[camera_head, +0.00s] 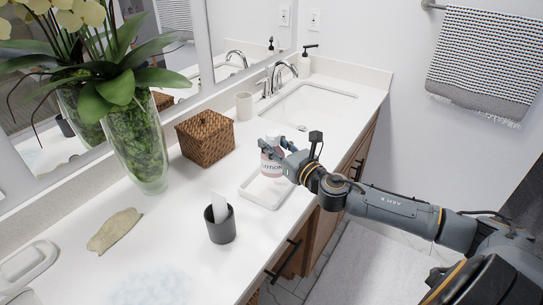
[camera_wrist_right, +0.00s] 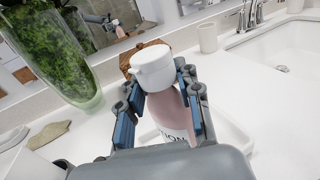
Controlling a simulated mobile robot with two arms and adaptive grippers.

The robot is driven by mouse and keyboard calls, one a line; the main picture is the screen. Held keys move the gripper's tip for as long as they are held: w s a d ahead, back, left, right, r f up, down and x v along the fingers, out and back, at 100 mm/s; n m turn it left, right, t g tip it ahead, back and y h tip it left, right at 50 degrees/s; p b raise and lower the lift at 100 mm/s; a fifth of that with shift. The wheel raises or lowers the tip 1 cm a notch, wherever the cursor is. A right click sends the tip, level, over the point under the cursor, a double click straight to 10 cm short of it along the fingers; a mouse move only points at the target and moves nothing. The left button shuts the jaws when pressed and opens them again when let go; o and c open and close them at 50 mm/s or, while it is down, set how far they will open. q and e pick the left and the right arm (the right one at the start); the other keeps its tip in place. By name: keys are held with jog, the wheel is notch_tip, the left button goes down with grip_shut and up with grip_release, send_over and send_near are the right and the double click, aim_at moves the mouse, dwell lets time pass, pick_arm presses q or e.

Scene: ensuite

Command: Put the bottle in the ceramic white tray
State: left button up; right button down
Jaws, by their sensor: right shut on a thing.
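The bottle (camera_head: 271,160) is pink with a white cap and a dark-lettered label. My right gripper (camera_head: 276,150) is shut on it. In the right wrist view the bottle (camera_wrist_right: 172,110) stands between the blue-padded fingers of my right gripper (camera_wrist_right: 160,105), its cap above them. The ceramic white tray (camera_head: 262,204) lies on the counter near its front edge. In the head view the bottle overlaps the tray's far part; I cannot tell whether its base touches the tray. Part of the tray's rim shows behind the bottle in the wrist view. My left gripper is not in view.
A wicker box (camera_head: 205,140) and a white cup (camera_head: 244,106) stand behind the tray. A dark cup (camera_head: 220,226) with a white item stands in front left. A tall glass plant vase (camera_head: 140,150) is at left. The sink (camera_head: 310,105) lies at the back right.

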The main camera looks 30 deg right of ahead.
jog(key=shift+w+d+f, duration=0.3)
jog(key=shift+w+f, duration=0.5)
jog(key=shift+f, duration=0.1)
jog(key=shift+w+f+b, duration=0.1)
jog(key=shift+f+b, duration=0.25)
jog(key=shift+f, duration=1.35)
jog(key=shift+f, duration=0.15)
jog(key=c, duration=0.9)
grip_release()
